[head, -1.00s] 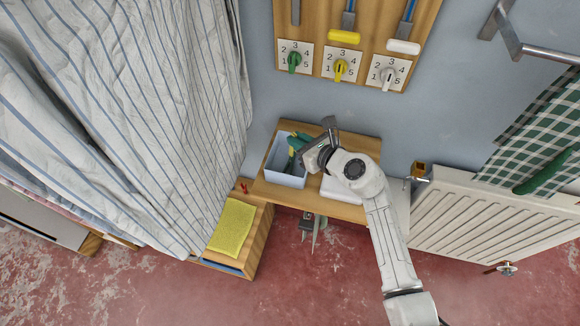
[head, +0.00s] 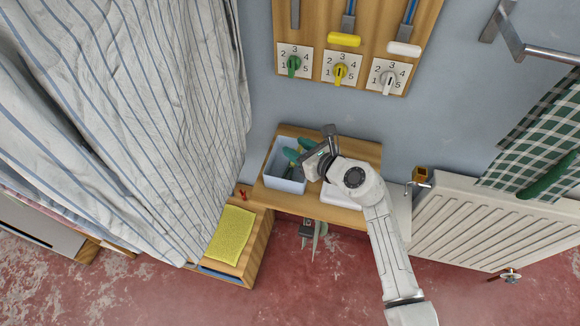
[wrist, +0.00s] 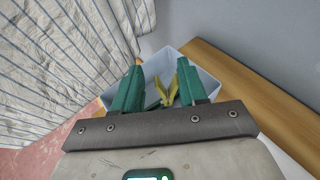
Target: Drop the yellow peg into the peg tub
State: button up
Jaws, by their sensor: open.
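The peg tub (head: 284,182) is a light blue open box on the left of the wooden shelf. It also shows in the wrist view (wrist: 206,80), beyond my fingers. My gripper (head: 298,150) is over the tub, its two green fingers spread apart. In the wrist view the gripper (wrist: 161,88) is open, with a clear gap between the fingers. The yellow peg (wrist: 172,92) shows in that gap, within the tub's outline and apparently free of the left finger. Whether it touches the right finger or rests on the tub floor I cannot tell.
The wooden shelf (head: 340,213) carries a white item (head: 338,196) right of the tub, partly under my arm. Striped cloth (head: 130,110) hangs to the left. A yellow cloth (head: 231,234) lies on a lower wooden unit. A radiator (head: 480,225) stands to the right.

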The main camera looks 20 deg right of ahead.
jog(key=v, duration=1)
jog(key=shift+s, duration=0.35)
jog(key=shift+d+r, duration=0.1)
jog(key=shift+r, duration=0.05)
